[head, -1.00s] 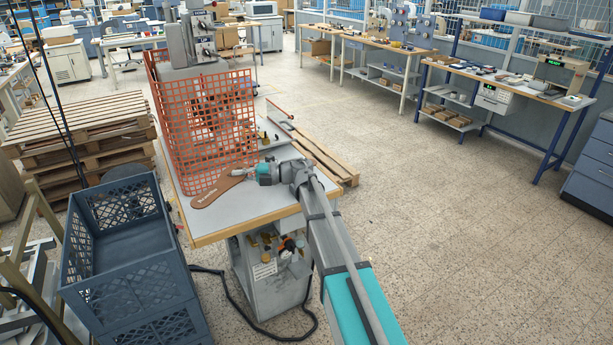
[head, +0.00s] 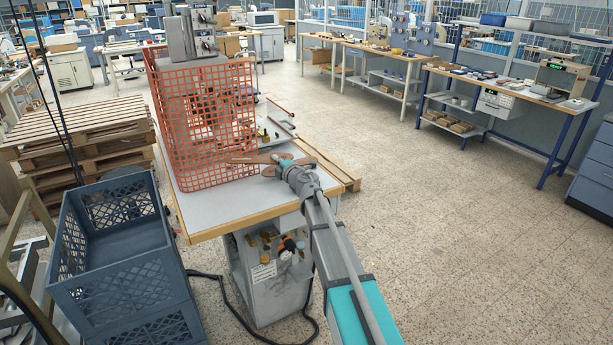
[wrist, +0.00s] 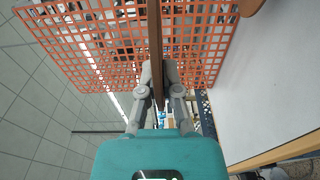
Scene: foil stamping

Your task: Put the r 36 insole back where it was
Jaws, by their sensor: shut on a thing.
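My gripper (head: 281,163) is above the worktable, to the right of the orange mesh guard. It is shut on a thin brown insole (head: 248,160), which shows nearly edge-on and points left toward the guard in the head view. In the wrist view the insole (wrist: 155,40) is a narrow brown strip between the fingertips (wrist: 158,85), with the guard's mesh behind it. Its marking cannot be read now. Another brown flat piece (head: 272,172) shows beneath the gripper, partly hidden by it. A brown rounded edge (wrist: 250,5) also shows at the wrist view's top.
The orange mesh guard (head: 205,125) stands on the worktable (head: 225,205), around the stamping machine (head: 185,38). The front of the tabletop is clear. Blue-grey crates (head: 120,265) and stacked pallets (head: 85,135) stand to the left. Open floor lies to the right.

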